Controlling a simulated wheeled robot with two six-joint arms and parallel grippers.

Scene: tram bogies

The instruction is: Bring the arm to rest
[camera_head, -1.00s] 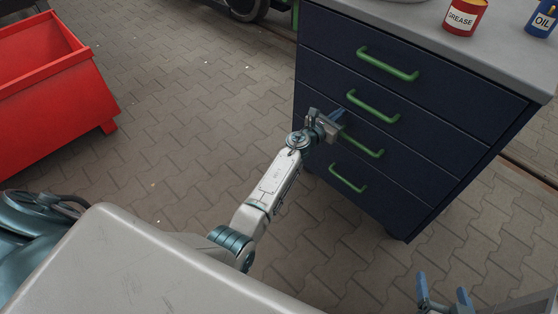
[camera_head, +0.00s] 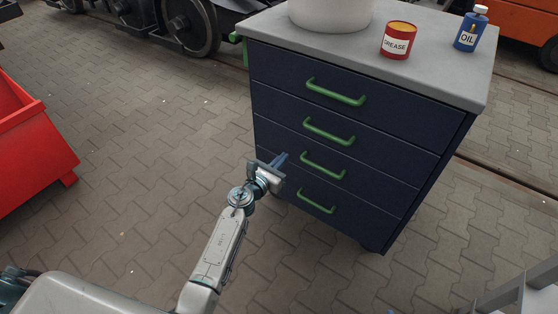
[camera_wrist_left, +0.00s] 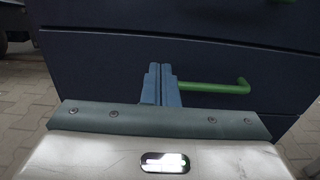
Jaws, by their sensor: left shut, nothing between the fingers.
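My left gripper (camera_head: 281,158) is in front of the dark blue drawer cabinet (camera_head: 262,103), beside the left end of the third drawer's green handle (camera_head: 323,166). Its fingers are together and empty. In the left wrist view the two blue fingers (camera_wrist_left: 161,82) point at the drawer front, with the green handle (camera_wrist_left: 215,88) just right of them. I cannot tell whether they touch it. My left arm reaches out from the lower left. My right gripper does not show clearly in the head view.
All the drawers look closed. On the grey top stand a white round container (camera_head: 330,14), a red grease tin (camera_head: 397,40) and a blue oil bottle (camera_head: 470,30). A red bin (camera_head: 35,150) is at the left. Bogie wheels (camera_head: 190,22) are behind. Paving left of the cabinet is clear.

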